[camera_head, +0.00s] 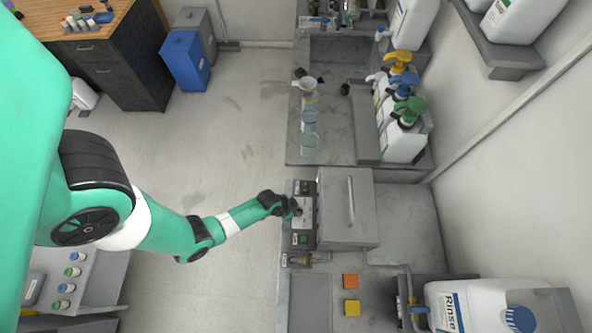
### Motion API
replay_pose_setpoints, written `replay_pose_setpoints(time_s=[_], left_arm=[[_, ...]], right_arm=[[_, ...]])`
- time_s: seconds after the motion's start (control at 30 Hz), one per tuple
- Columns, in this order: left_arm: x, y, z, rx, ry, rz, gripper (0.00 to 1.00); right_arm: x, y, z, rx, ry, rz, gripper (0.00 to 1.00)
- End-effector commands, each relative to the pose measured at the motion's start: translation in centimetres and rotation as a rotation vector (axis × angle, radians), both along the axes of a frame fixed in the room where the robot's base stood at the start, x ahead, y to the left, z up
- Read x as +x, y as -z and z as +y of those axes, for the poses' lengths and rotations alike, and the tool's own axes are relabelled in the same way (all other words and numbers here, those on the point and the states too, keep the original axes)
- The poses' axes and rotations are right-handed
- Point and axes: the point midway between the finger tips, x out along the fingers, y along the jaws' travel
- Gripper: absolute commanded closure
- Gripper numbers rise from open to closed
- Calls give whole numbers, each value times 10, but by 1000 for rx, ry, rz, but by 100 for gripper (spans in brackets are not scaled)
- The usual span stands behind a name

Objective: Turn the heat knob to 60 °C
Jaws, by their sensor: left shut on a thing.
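The grey heating unit (362,231) with a closed lid and a long bar handle (350,200) stands on the counter, right of centre. Its control panel (306,222) faces left, with a dark switch or display (304,188) at the far end and a green-marked element (302,239) at the near end. My left gripper (295,209) reaches in from the left to the middle of this panel and is shut on the heat knob. The gripper hides the knob, so its pointer and the temperature marks cannot be read. My right gripper is not in view.
Glass beakers (310,144) and pump bottles (403,141) stand on the counter beyond the unit. A Rinse canister (470,306) stands at the lower right. Open floor lies left of the counter.

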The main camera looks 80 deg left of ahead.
Motion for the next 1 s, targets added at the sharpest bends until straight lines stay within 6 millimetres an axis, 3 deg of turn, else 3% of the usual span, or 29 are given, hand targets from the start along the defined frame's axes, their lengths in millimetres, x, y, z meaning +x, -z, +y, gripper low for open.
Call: replay_pose_setpoints(time_s=[0.37,0.7,1.0], left_arm=[[0,2,5,0,355,0,100],[1,-3,9,-2,680,2,100],[4,-1,12,1,967,0,100]], right_arm=[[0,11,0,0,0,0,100],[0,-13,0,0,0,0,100],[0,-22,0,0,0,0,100]])
